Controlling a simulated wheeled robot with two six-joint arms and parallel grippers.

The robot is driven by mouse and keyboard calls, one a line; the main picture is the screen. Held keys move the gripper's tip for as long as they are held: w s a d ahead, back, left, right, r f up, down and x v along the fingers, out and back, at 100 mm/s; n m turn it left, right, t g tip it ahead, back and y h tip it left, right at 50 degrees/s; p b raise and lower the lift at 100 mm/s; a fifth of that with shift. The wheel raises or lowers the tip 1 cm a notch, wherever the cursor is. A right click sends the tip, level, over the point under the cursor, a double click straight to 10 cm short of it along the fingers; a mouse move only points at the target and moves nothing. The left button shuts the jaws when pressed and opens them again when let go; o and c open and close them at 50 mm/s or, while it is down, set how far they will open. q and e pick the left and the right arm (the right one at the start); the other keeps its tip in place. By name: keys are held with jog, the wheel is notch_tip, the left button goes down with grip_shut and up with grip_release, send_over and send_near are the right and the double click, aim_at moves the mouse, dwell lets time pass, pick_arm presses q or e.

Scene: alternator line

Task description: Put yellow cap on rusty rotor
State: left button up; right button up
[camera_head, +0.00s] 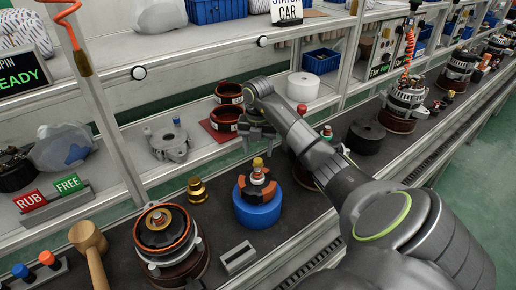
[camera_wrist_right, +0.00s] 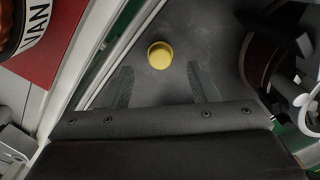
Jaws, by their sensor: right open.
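A yellow cap (camera_wrist_right: 160,55) shows in the right wrist view against the dark work surface, beyond and between the fingertips. In the head view a yellow cap (camera_head: 258,162) shows right at the top of the shaft of a rotor with rusty orange claws (camera_head: 257,186), which sits on a blue round base (camera_head: 257,211). I cannot tell from the head view whether the cap sits on the shaft or stands behind it. My right gripper (camera_head: 257,139) points down above this area, open and empty; its fingers also show in the wrist view (camera_wrist_right: 160,85). My left gripper is out of view.
A brass part (camera_head: 197,190) stands left of the rotor. A larger assembly (camera_head: 165,235) stands front left, near a wooden mallet (camera_head: 88,238). A red-topped part (camera_head: 327,131) and a black cylinder (camera_head: 366,137) are to the right. Copper-wound rings (camera_head: 226,118) are behind.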

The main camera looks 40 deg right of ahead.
aim_at(258, 160)
notch_tip(258, 160, down, 4)
jog(key=b, duration=0.2)
jog(key=shift+r+b, duration=0.2)
jog(key=shift+b, duration=0.1)
jog(key=shift+f, duration=0.2)
jog(key=c, duration=1)
jog(key=shift+c, duration=0.2)
jog(key=shift+r, duration=0.1)
